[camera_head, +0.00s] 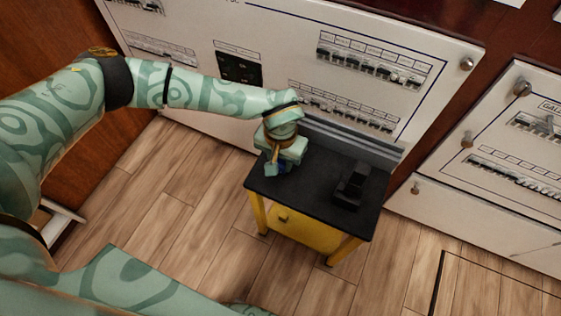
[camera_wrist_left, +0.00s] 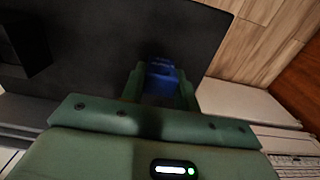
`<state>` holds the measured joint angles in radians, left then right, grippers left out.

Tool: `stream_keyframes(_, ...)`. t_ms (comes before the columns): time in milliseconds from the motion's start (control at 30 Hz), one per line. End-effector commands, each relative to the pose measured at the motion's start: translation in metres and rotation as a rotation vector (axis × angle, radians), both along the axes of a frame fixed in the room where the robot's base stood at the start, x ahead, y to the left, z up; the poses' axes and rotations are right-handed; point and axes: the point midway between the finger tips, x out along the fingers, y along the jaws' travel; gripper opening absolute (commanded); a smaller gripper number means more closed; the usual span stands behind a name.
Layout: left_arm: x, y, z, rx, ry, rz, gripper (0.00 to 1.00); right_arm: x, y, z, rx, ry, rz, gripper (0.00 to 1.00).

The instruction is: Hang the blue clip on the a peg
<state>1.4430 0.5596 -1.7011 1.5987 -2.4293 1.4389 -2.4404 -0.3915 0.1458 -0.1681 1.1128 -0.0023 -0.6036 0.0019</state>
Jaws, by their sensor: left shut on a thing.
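The blue clip (camera_wrist_left: 161,72) sits between the two fingers of my left gripper (camera_wrist_left: 160,88) in the left wrist view. In the head view my left gripper (camera_head: 273,168) points down over the left part of the small black table top (camera_head: 315,198), and only a bit of blue shows at its fingertips. The gripper is shut on the clip. I cannot tell whether the clip touches the table. I cannot make out a peg clearly. My right gripper is not in view.
A black stepped object (camera_head: 351,187) stands on the right part of the table, apart from my gripper. A white breaker panel (camera_head: 290,45) rises behind the table, and a second panel (camera_head: 520,150) stands at the right. The table between gripper and black object is clear.

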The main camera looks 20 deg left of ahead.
Motion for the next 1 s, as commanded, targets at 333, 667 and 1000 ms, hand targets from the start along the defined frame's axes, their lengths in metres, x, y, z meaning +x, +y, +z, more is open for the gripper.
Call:
stream_keyframes(333, 0.001, 0.000, 0.019, 0.001, -0.006, -0.001, 0.08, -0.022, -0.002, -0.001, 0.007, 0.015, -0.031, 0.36)
stream_keyframes(667, -0.027, -0.044, 0.104, -0.001, -0.012, -0.007, 0.08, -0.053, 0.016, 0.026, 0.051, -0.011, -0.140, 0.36)
stream_keyframes(1000, -0.070, -0.106, 0.127, 0.000, -0.003, -0.003, 0.08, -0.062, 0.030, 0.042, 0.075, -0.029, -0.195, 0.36)
